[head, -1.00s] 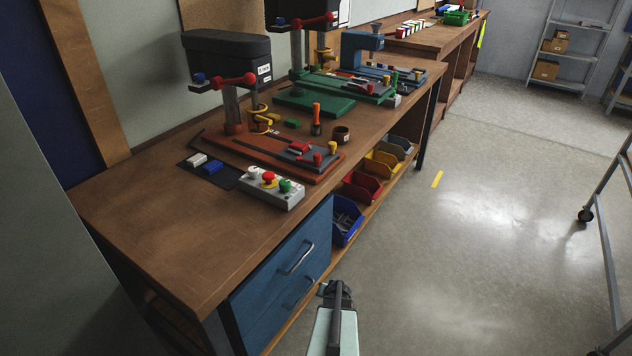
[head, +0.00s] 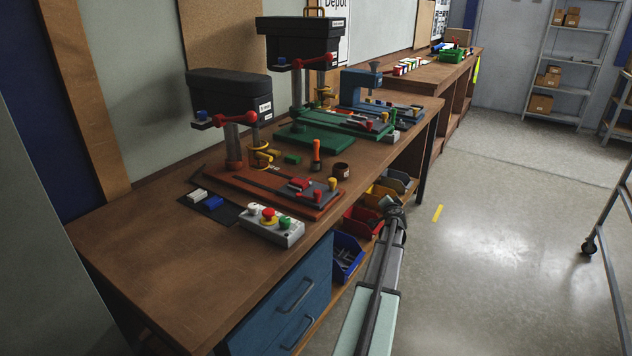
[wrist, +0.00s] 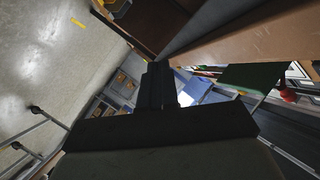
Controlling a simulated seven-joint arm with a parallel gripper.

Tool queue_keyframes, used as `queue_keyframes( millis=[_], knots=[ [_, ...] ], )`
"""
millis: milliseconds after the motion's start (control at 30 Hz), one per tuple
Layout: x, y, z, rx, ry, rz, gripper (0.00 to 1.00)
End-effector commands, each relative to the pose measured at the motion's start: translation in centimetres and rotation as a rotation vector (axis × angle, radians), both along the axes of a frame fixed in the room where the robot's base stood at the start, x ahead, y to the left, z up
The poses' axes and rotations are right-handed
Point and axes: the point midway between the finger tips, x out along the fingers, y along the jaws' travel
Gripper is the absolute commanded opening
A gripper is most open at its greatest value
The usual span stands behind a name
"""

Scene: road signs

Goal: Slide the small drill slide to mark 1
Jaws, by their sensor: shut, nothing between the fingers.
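The small drill (head: 228,98) stands on the bench at the left, with a black head, red handle and orange-red base (head: 240,182). Its slide seems to be the grey strip with a red block (head: 300,184) on the base's right end, by red and yellow knobs. Marks on it are too small to read. My gripper (head: 396,214) is shut and empty, beyond the bench's front edge, right of the slide and apart from it. In the wrist view, my dark gripper fingers (wrist: 158,85) show closed together; the small drill's slide cannot be made out there.
A larger drill with a green base (head: 300,133) and a blue press (head: 360,88) stand farther back.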

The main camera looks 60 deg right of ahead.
Motion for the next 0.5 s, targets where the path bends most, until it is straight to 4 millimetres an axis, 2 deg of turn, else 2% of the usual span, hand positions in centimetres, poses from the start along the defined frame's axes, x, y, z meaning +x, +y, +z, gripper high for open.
queue_keyframes(
  millis=[33,100,167,267,367,500],
  knots=[
    [0.0,-1.1,2.7,-0.02,-0.026,-0.002,0.0],
    [0.4,-1.8,6.0,-0.04,-0.058,0.006,0.0],
    [1.1,-1.9,8.8,-0.052,-0.079,0.028,0.0],
    [3.2,-0.8,13.1,-0.059,-0.098,0.094,0.0],
    [6.4,1.8,16.6,-0.039,-0.089,0.193,0.0],
    [11.2,7.8,19.8,0.047,-0.018,0.351,0.0]
  ],
)
